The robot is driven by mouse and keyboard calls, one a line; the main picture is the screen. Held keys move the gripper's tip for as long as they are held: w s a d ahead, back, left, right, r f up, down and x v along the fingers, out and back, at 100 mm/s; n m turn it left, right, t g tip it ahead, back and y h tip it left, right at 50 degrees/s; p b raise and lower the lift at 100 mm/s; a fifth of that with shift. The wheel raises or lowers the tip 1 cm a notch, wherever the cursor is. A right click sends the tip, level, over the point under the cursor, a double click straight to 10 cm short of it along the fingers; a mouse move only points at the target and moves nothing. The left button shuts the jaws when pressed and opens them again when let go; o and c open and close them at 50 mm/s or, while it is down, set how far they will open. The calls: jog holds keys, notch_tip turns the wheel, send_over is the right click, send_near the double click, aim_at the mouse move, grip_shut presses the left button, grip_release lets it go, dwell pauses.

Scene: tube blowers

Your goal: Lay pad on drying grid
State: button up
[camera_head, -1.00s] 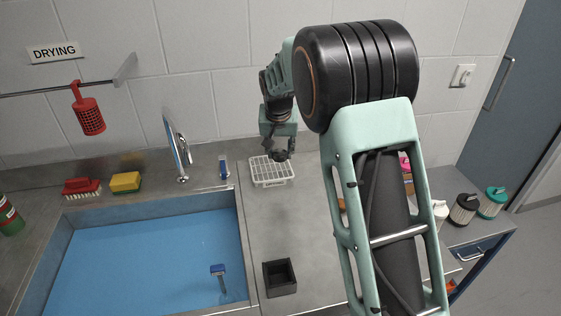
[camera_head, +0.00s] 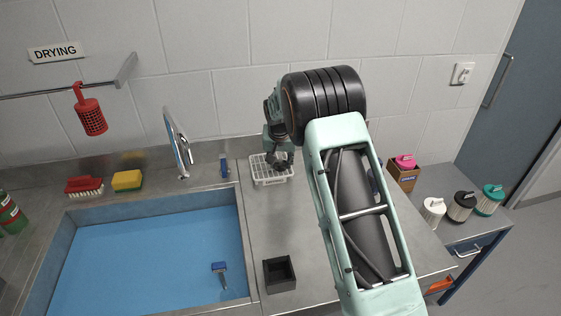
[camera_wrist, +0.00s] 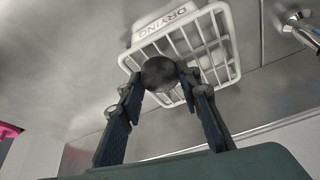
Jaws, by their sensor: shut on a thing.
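The drying grid (camera_head: 264,177) is a white slatted rack on the counter right of the sink, near the back wall. In the wrist view the grid (camera_wrist: 215,52) shows its "DRYING" label. My gripper (camera_wrist: 162,76) is shut on a dark grey round pad (camera_wrist: 160,72), which is seen in front of the grid's slats. In the head view my gripper (camera_head: 279,162) is over the right part of the grid. I cannot tell whether the pad touches the slats.
The blue-floored sink (camera_head: 150,250) lies to the left with a tap (camera_head: 178,145) behind it. A black open box (camera_head: 279,274) stands nearer on the counter. Several lidded jars, one a white jar (camera_head: 433,211), stand at right. A red basket (camera_head: 91,112) hangs from the wall rail.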

jog(key=shift+f, duration=0.1)
jog(key=shift+f+b, duration=0.2)
jog(key=shift+b, duration=0.1)
jog(key=o, duration=0.8)
jog(key=shift+r, duration=0.1)
jog(key=shift+c, duration=0.2)
jog(key=shift+r+p, duration=0.3)
jog(key=shift+r, duration=0.1)
jog(key=b+v, duration=0.1)
jog(key=v, duration=1)
jog(key=shift+s+r, duration=0.2)
jog(key=shift+r, duration=0.1)
